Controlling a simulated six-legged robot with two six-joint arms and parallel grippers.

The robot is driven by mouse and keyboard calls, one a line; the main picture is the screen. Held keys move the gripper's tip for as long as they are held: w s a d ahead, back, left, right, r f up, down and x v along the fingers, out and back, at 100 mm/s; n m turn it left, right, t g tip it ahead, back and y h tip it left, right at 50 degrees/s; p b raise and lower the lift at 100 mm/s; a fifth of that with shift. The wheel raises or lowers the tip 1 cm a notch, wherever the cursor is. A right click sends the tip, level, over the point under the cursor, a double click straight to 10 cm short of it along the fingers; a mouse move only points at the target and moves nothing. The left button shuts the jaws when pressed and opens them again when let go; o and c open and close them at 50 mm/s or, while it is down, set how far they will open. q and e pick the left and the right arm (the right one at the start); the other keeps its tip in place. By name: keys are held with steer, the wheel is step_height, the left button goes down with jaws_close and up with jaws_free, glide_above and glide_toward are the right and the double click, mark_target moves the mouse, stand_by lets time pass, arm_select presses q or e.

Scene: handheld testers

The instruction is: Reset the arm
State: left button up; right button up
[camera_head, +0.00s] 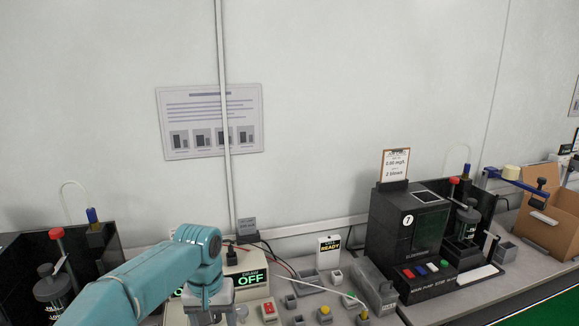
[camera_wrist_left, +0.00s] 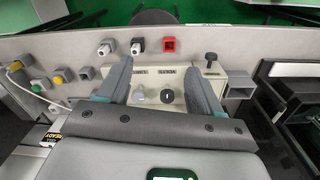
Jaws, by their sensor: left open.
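My left arm (camera_head: 165,275) reaches in from the lower left of the head view, bent, with its wrist low in front of a pale box with a lit "OFF" display (camera_head: 252,278). The fingers are not clear in that view. In the left wrist view my left gripper (camera_wrist_left: 158,78) is open, its two fingers spread over a pale control panel (camera_wrist_left: 152,76). A grey knob (camera_wrist_left: 138,95) and a black knob (camera_wrist_left: 167,96) show between the fingers. Nothing is seen held. My right gripper is in neither view.
A black tester numbered 7 (camera_head: 408,235) stands on the bench to the right, with a cardboard box (camera_head: 555,220) beyond it. A "READY" sign (camera_head: 329,250) and several small blocks and sockets lie mid-bench. Another dark unit (camera_head: 95,262) stands at left.

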arm_select(q)
steer(key=s+d+f+h, duration=0.15)
steer(key=s+f, duration=0.25)
steer(key=f, duration=0.7)
steer(key=s+d+f+h, duration=0.15)
steer(key=s+f, duration=0.25)
steer(key=f, duration=0.7)
steer(key=s+f, duration=0.4)
steer(key=s, duration=0.6)
steer(key=s+f+n, duration=0.1)
steer(key=s+f, duration=0.3)
steer(key=s, duration=0.6)
steer(key=shift+d+f+h, duration=0.25)
steer(key=shift+f+h, duration=0.05)
steer(key=shift+f, duration=0.1)
steer(key=shift+w, duration=0.1)
